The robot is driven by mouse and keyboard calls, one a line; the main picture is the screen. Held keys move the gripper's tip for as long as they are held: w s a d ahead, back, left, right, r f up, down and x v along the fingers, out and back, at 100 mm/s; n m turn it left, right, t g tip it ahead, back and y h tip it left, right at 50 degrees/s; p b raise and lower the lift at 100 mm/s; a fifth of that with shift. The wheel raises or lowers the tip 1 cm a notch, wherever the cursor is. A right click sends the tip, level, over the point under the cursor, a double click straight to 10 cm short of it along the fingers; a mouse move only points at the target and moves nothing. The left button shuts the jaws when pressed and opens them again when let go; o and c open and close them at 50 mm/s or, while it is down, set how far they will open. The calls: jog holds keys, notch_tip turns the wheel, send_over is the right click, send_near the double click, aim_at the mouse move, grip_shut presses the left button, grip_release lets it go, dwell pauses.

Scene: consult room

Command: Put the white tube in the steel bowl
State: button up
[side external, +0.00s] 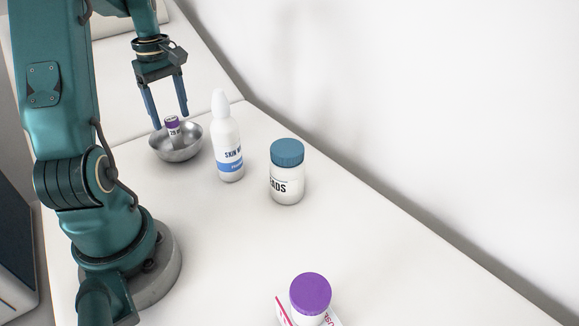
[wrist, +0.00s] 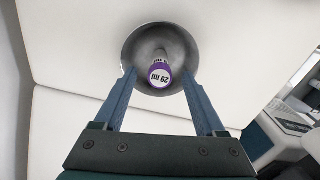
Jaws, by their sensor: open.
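The steel bowl (side external: 176,151) stands on the white surface at the upper left of the side view. It also shows in the wrist view (wrist: 183,42). A small white tube with a purple end (side external: 172,125) stands tilted in the bowl; in the wrist view its purple-rimmed end (wrist: 160,75) faces the camera. My gripper (side external: 170,120) is open above the bowl, its two blue fingers apart on either side of the tube. In the wrist view the fingers (wrist: 159,75) show a clear gap to the tube. The tube's lower end is hidden by the bowl wall in the side view.
A white spray bottle (side external: 228,145) stands close to the right of the bowl. A white jar with a blue lid (side external: 287,178) stands further right. A wall runs along the right.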

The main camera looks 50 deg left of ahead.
jog(key=shift+r, duration=1.85)
jog(key=w+d+r+m+t+y, duration=0.1)
jog(key=w+d+r+m, duration=0.25)
jog(key=d, duration=0.45)
jog(key=w+d+r+m+t+y, duration=0.15)
jog(key=d+r+m, duration=0.3)
jog(key=d, duration=0.45)
jog(key=s+d+f+m+t+h, duration=0.1)
jog(key=s+d+f+m, duration=0.1)
jog(key=d+m, duration=0.3)
jog(key=s+d+f+m+t+h, duration=0.1)
jog(key=s+d+f+m+t, duration=0.1)
jog(key=s+d+m, duration=0.3)
jog(key=shift+s+d+f+m, duration=0.15)
jog(key=shift+d+f+m, duration=0.45)
jog(key=shift+m, duration=0.5)
